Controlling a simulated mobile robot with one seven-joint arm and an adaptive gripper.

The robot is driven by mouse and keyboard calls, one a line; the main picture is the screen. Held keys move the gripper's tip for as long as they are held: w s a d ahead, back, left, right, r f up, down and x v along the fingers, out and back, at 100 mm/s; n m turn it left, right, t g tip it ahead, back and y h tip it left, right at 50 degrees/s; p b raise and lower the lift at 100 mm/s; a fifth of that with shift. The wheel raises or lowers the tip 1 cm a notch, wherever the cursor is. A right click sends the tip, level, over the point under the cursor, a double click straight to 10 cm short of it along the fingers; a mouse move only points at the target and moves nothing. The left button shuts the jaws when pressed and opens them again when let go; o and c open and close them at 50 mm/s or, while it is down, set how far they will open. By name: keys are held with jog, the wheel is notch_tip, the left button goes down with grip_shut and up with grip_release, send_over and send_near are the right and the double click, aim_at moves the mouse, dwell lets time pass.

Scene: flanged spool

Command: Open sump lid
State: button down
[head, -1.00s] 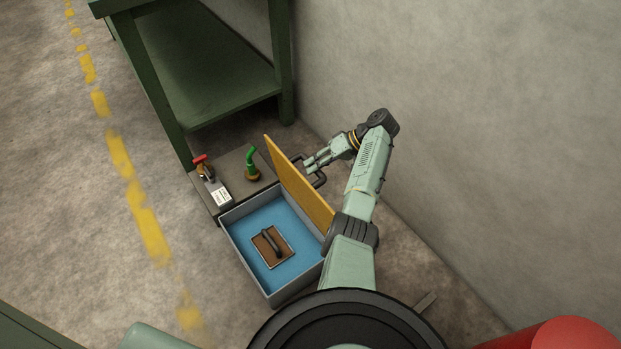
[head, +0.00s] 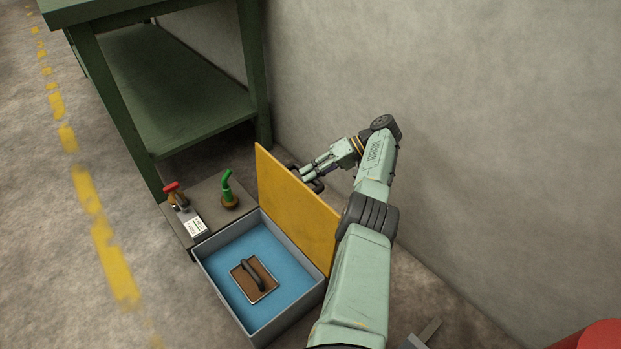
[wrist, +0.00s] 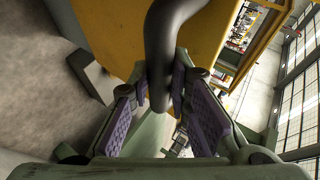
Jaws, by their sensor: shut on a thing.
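The sump lid (head: 296,206) is a yellow panel standing upright along the right edge of the grey sump box (head: 229,318) in the head view. The box is open and shows a blue inside. The lid's dark handle (head: 311,184) is on the side facing the wall, partly hidden by my gripper (head: 304,174). In the wrist view my gripper (wrist: 168,95) is shut on the dark curved handle (wrist: 165,40), with the yellow lid (wrist: 215,40) behind it.
A brown plate with a dark handle (head: 254,277) lies inside the box. A red-handled valve (head: 172,190) and a green bent pipe (head: 228,188) stand on the grey ledge behind. A green bench (head: 180,100) stands beyond, and the grey wall (head: 480,130) is to the right.

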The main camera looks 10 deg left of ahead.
jog(key=shift+s+d+f, duration=0.15)
jog(key=shift+s+f, duration=0.2)
jog(key=shift+f, duration=0.25)
jog(key=c, duration=1.8)
grip_release()
jog(key=shift+f, duration=0.1)
jog(key=o, duration=0.3)
jog(key=shift+w+r, duration=0.2)
jog(key=shift+r, duration=0.05)
jog(key=shift+r, duration=0.1)
jog(key=shift+p, duration=0.3)
